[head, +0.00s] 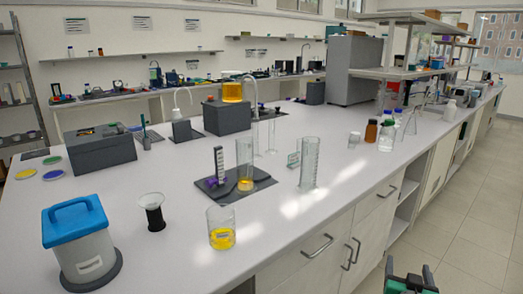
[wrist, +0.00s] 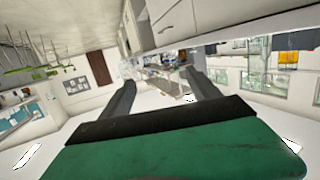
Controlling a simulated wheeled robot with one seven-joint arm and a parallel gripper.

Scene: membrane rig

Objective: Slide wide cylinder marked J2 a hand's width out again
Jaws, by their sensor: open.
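Two tall clear cylinders stand on the white bench in the head view. One clear cylinder (head: 245,160) stands on a dark mat with some yellow at its base. The other clear cylinder (head: 309,163) stands on bare bench to the right of the mat, nearer the drawer edge. No J2 mark is legible on either, so I cannot tell which is meant. My gripper (head: 409,274) is low at the bottom right, beyond the bench front and away from both. Its two fingers are spread and empty in the wrist view (wrist: 163,92).
A beaker of yellow liquid (head: 221,230) stands near the front edge. A black-based funnel cup (head: 152,211) and a blue-lidded container (head: 80,240) are at left. Bottles (head: 386,137) stand at right. Drawer handles (head: 318,246) project from the bench front. Floor at right is clear.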

